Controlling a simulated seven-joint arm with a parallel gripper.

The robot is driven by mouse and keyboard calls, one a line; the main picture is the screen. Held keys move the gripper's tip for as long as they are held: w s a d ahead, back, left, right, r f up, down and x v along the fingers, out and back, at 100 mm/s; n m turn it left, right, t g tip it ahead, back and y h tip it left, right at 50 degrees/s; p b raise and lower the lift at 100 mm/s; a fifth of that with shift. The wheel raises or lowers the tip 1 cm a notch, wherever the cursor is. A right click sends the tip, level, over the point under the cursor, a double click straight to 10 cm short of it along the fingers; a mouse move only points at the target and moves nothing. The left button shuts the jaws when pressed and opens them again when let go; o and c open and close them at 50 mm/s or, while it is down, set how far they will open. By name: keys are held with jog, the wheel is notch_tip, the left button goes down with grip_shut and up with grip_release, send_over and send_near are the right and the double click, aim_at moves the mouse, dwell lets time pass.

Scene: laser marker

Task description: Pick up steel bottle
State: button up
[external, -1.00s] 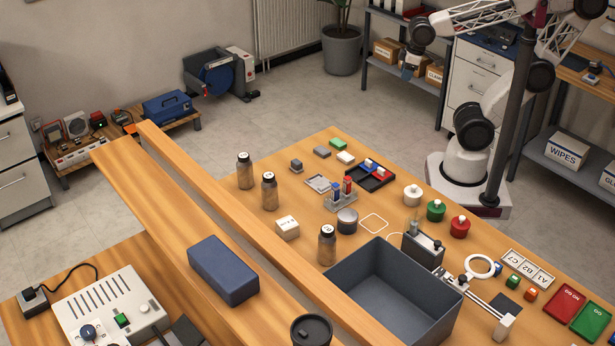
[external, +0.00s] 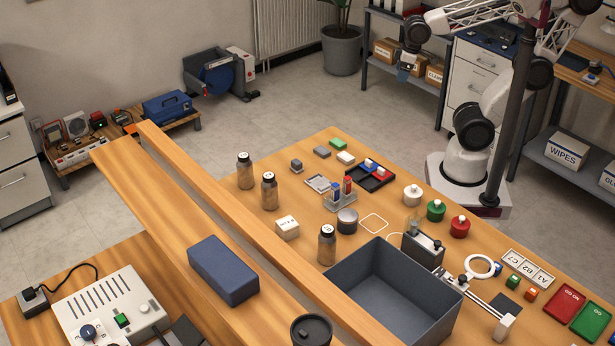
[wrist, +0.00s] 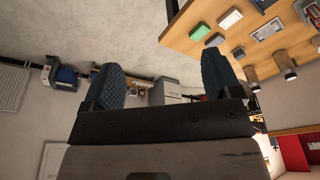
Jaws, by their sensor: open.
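Three similar cylindrical bottles with dark caps stand upright on the wooden workbench in the external view: a back one (external: 245,173), a middle one (external: 269,193) and a front one (external: 327,247) beside the grey bin. Their sides look brownish and shiny; I cannot tell which is the steel bottle. Two bottles show at the right of the wrist view (wrist: 251,74) (wrist: 284,64). My gripper (external: 405,66) is open and empty, high and behind the bench, well away from the bottles. Its dark textured fingers are spread wide in the wrist view (wrist: 162,84).
A deep grey bin (external: 390,292) stands right of the front bottle. A white box (external: 287,228), a round metal tin (external: 347,220) and a tube rack (external: 341,201) are close to the bottles. A raised wooden shelf (external: 215,204) runs along their left. A dark post (external: 512,110) stands near my arm.

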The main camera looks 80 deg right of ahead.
jog(key=w+a+r+m+g, duration=0.1)
jog(key=w+a+m, duration=0.1)
jog(key=w+a, duration=1.1)
jog(key=w+a+r+m+g, duration=0.1)
jog(key=w+a+m, duration=0.2)
jog(key=w+a, duration=1)
jog(key=m, duration=0.4)
send_near(328, 228)
jog(key=shift+g, duration=0.3)
jog(key=f, duration=0.5)
jog(key=shift+w+d+f, duration=0.1)
jog(key=shift+w+f, duration=0.1)
jog(key=shift+w, duration=0.05)
jog(key=shift+a+f, duration=0.1)
jog(key=shift+a, duration=0.1)
jog(key=shift+f, duration=1.3)
